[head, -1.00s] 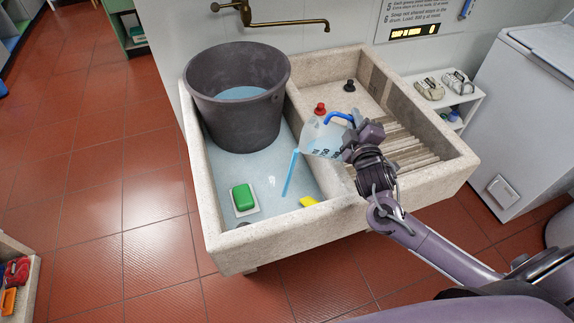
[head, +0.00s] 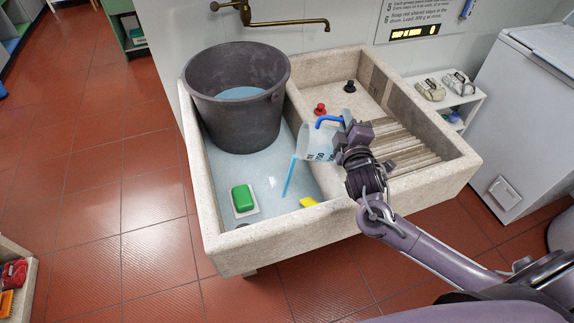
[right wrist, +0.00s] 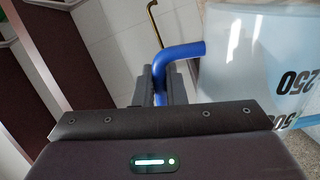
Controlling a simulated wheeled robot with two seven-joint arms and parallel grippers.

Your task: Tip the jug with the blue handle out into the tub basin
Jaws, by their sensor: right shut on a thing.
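The clear jug (head: 318,144) with the blue handle (head: 329,119) is tilted over the left basin of the stone sink, its mouth to the left. A blue stream (head: 289,176) runs from it down into the tub basin (head: 272,200), which has pale blue liquid in it. My right gripper (head: 349,136) is shut on the blue handle. In the right wrist view, the blue handle (right wrist: 180,55) sits between the fingers, and the jug (right wrist: 265,70) with its printed numbers is on the right. My left gripper is not in view.
A dark bucket (head: 236,115) holding blue liquid stands in the back of the tub basin. A green soap (head: 242,197) and a yellow thing (head: 309,202) lie at its front. A red stopper (head: 320,109) and a black stopper (head: 349,87) are in the right basin. A brass tap (head: 290,23) is above.

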